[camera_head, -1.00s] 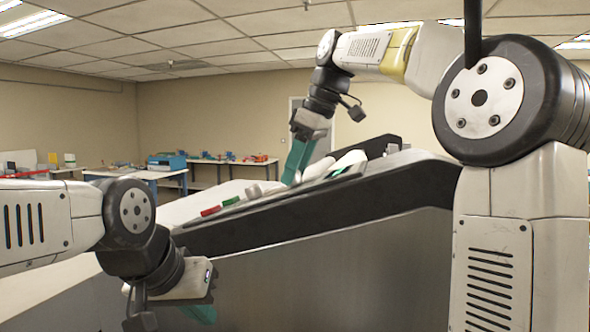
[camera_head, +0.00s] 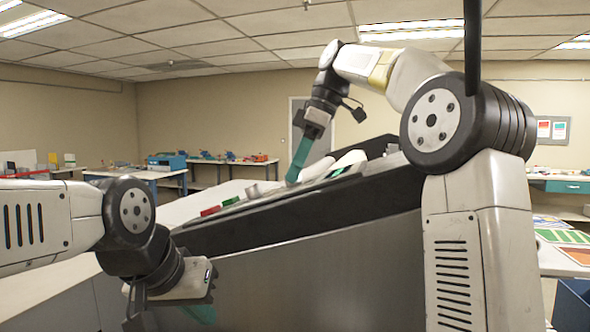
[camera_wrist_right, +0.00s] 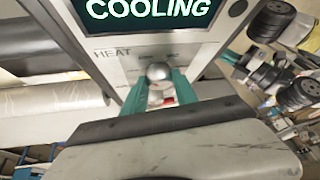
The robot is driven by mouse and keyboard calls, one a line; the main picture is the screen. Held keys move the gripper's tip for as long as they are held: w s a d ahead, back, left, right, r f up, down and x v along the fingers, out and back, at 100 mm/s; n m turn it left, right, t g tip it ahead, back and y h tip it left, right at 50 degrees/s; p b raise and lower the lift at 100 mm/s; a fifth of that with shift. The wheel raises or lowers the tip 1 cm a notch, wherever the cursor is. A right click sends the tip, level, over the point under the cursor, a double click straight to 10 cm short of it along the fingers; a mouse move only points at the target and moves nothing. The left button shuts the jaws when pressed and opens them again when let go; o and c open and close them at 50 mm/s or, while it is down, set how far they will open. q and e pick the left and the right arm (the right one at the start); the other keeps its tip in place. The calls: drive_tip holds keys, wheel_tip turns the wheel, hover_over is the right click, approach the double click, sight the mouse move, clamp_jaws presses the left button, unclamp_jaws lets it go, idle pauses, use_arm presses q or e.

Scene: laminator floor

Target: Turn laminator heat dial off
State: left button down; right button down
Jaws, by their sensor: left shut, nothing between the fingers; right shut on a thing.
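The laminator (camera_head: 300,222) slopes up to the right, with a dark side rail. In the right wrist view its panel carries the label HEAT (camera_wrist_right: 112,54) and a lit display (camera_wrist_right: 145,10) reading COOLING. The silver round heat dial (camera_wrist_right: 158,72) sits just below the display. My right gripper (camera_wrist_right: 158,84) is shut on the dial, one green finger on each side. In the head view the right gripper (camera_head: 293,176) reaches down to the panel, and the dial is hidden. The dial's exact setting cannot be read. My left gripper (camera_head: 201,313) is shut and empty beside the laminator's near side.
Work tables (camera_head: 150,174) stand by the far walls. A blue bin (camera_head: 573,303) is at lower right.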

drive_tip(key=shift+w+n+g, duration=0.15)
drive_tip(key=shift+n+g, duration=0.65)
drive_tip(key=shift+n, duration=0.1)
drive_tip(key=c, duration=1)
unclamp_jaws()
drive_tip(key=shift+o, duration=0.2)
drive_tip(key=shift+r, duration=0.1)
